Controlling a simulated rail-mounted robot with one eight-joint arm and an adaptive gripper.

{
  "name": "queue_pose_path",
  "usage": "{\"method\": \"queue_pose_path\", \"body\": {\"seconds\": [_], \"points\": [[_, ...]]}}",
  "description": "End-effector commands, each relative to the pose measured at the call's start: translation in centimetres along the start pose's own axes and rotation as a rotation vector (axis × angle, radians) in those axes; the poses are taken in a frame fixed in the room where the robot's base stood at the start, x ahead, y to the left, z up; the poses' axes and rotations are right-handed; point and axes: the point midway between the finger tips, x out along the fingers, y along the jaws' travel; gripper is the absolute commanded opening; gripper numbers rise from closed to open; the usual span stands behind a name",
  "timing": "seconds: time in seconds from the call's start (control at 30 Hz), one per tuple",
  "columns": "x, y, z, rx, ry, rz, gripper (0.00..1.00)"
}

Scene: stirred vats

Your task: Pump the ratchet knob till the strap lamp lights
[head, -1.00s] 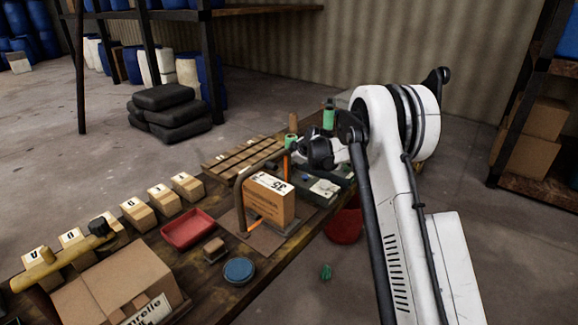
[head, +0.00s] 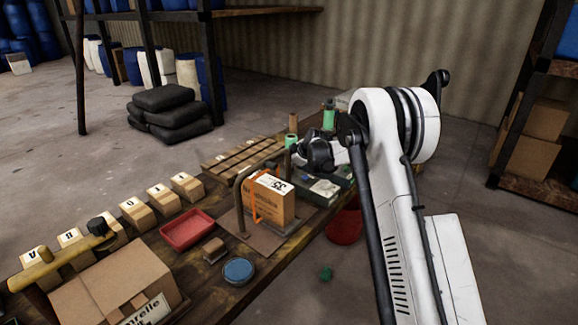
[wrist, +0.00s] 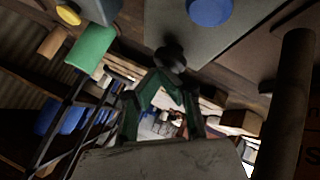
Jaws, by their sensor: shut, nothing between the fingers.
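A cardboard box marked 35 (head: 272,203) stands on the strapping plate (head: 236,219) beside a bent metal arch (head: 238,195). An orange strap (head: 254,203) runs up the box's left side and over its top edge. My gripper (wrist: 165,78) is shut and empty; in the head view its dark end (head: 312,153) is over the bench behind the box. A dark round knob (wrist: 171,58), seemingly the ratchet knob, is right at the fingertips in the wrist view; I cannot tell whether they touch. I cannot make out a lit strap lamp.
A blue disc (wrist: 210,11) and a green cylinder (wrist: 91,46) are close to my gripper in the wrist view.

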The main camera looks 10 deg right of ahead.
Motion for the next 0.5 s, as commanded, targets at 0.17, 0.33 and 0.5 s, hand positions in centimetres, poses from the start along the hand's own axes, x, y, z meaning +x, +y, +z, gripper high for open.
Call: {"method": "queue_pose_path", "body": {"seconds": [0.17, 0.33, 0.5], "points": [[0.18, -0.13, 0.15, 0.000, 0.000, 0.000, 0.00], [0.30, -0.22, 0.25, 0.000, -0.001, 0.000, 0.00], [0.42, -0.31, 0.34, 0.000, -0.001, 0.000, 0.00]]}}
